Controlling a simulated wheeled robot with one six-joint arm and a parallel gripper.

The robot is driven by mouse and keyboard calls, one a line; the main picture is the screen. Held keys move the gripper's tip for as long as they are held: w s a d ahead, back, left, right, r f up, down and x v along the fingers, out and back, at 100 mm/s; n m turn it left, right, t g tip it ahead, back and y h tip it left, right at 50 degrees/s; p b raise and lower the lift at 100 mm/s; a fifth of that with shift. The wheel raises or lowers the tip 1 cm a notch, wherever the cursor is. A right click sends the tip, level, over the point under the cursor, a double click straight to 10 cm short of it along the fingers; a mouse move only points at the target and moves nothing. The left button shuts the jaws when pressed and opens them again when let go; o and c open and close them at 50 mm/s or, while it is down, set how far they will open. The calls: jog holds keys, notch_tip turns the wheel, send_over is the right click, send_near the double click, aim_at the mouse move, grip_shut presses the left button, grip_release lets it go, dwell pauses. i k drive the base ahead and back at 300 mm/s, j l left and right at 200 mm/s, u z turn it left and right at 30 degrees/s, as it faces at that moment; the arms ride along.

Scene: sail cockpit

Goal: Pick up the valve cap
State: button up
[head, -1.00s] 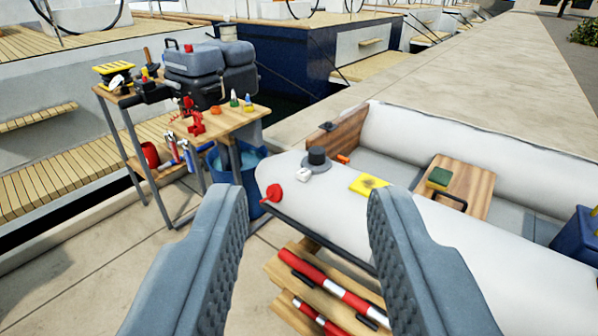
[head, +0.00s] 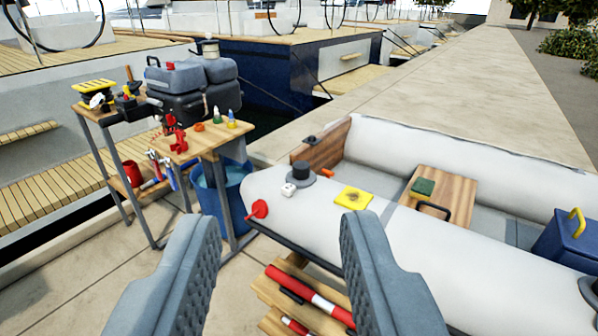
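A dark round cap (head: 301,168) stands upright on a grey disc (head: 300,179) on top of the white inflatable boat's near tube (head: 400,232); it looks like the valve cap. A small white block (head: 288,190) sits just beside the disc. A red fitting (head: 257,209) is at the tube's left end. My gripper (head: 282,225) is open and empty, with its two grey padded fingers wide apart in the foreground. In the picture the cap appears above the gap between the fingertips, farther away and apart from them. Another dark grey fitting (head: 590,291) is cut off at the right edge.
The wooden seat (head: 452,192) carries a green sponge. A blue box (head: 568,240) is at right. A workbench (head: 205,143) with an outboard motor and a blue bucket (head: 222,195) are at left. Wooden supports hold red-white bars below.

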aim_at(301, 169)
jog(key=i+j+z, duration=0.25)
jog(key=i+j, duration=0.15)
jog(key=i, duration=0.25)
jog(key=i+j+z, duration=0.25)
jog(key=i+j, duration=0.3)
